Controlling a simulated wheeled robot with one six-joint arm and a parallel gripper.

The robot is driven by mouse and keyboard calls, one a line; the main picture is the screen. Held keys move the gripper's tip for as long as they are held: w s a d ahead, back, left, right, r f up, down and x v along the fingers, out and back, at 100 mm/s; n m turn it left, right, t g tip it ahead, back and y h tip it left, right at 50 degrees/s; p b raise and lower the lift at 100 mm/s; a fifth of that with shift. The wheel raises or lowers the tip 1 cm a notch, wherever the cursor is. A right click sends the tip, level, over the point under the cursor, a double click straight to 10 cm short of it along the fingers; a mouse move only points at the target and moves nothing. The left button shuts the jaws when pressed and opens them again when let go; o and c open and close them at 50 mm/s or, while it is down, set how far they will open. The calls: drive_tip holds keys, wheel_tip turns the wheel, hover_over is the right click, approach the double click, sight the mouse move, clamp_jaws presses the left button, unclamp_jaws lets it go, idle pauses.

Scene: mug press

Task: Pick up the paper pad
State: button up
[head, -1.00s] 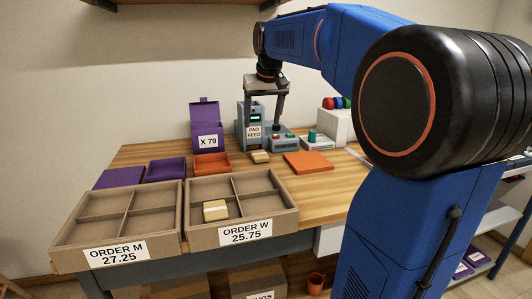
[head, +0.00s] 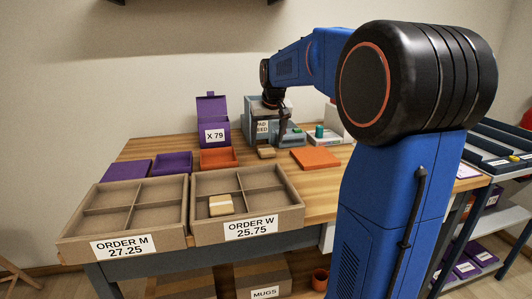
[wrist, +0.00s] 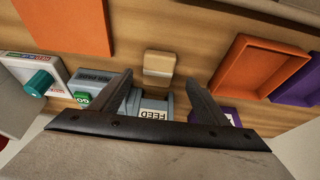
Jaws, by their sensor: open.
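The paper pad (head: 266,152), a small tan block, lies on the wooden table in front of the grey pad feed machine (head: 262,128). In the wrist view the pad (wrist: 159,66) shows a paler band on its near side and lies just beyond the fingertips, between their lines. My gripper (wrist: 160,78) is open, with nothing between its fingers. It is above the pad and apart from it. In the head view the fingers are hard to make out against the machine.
An orange flat piece (head: 316,158) lies right of the pad; an orange tray (head: 218,158) is left of it. A purple X 79 box (head: 214,133) stands behind. Order M (head: 95,228) and Order W (head: 202,229) trays are in front; another pad (head: 221,206) lies in Order W.

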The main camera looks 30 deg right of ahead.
sight(266, 149)
drive_tip(key=shift+x, duration=2.7)
drive_tip(key=shift+d+r, duration=0.1)
drive_tip(key=shift+d, duration=0.05)
drive_tip(key=c, duration=1.1)
drive_tip(key=shift+r, duration=0.1)
